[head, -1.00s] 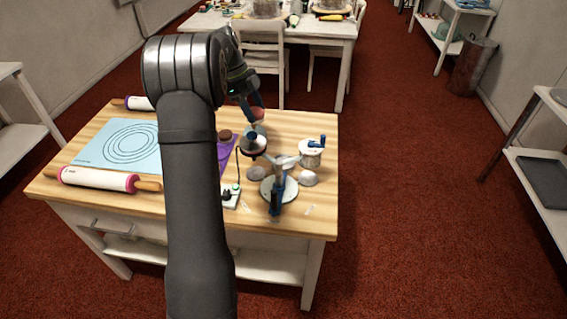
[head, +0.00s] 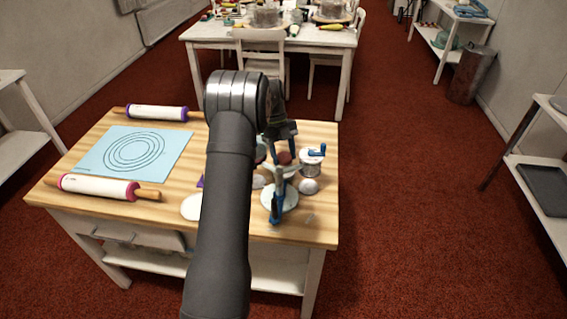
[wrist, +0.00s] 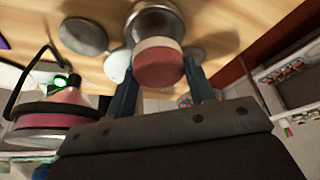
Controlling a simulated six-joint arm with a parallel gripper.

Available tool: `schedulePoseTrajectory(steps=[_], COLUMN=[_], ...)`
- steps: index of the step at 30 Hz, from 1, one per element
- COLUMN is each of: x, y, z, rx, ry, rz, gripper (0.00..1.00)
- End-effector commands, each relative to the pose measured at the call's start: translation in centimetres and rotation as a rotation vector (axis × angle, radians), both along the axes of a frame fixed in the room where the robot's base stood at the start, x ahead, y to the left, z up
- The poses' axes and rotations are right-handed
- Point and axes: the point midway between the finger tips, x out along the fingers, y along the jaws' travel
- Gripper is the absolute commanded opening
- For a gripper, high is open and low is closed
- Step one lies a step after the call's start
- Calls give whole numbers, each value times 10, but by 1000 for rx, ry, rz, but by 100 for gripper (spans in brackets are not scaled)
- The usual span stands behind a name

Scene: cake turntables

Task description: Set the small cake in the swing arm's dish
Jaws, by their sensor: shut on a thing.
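The small cake (head: 285,157) is reddish brown, and in the wrist view (wrist: 158,68) it shows a pale band along one edge. My gripper (head: 284,149) is shut on it, with a blue finger on each side in the wrist view (wrist: 160,85). It holds the cake over the right part of the table, near the swing-arm stand (head: 278,203) with its round pale base and blue upright. In the wrist view a round metallic dish (wrist: 152,15) shows just beyond the cake. I cannot tell whether cake and dish touch.
A white pot with a blue crank (head: 312,162) stands close on the right. Pale rounded pieces (head: 309,186) lie beside the stand. A pale disc (head: 192,207) lies left of my arm. A blue mat (head: 135,152) and two rolling pins (head: 100,187) occupy the left.

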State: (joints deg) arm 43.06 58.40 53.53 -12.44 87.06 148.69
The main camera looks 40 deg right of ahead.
Motion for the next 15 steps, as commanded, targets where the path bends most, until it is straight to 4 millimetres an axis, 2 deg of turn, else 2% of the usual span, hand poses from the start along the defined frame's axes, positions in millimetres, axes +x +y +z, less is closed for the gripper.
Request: schedulePoseTrajectory(steps=[9, 15], x=[0, 0], y=[0, 0], z=[-37, -37], rx=[-1, -1], ry=[0, -1], rz=[1, 1], gripper=[28, 28])
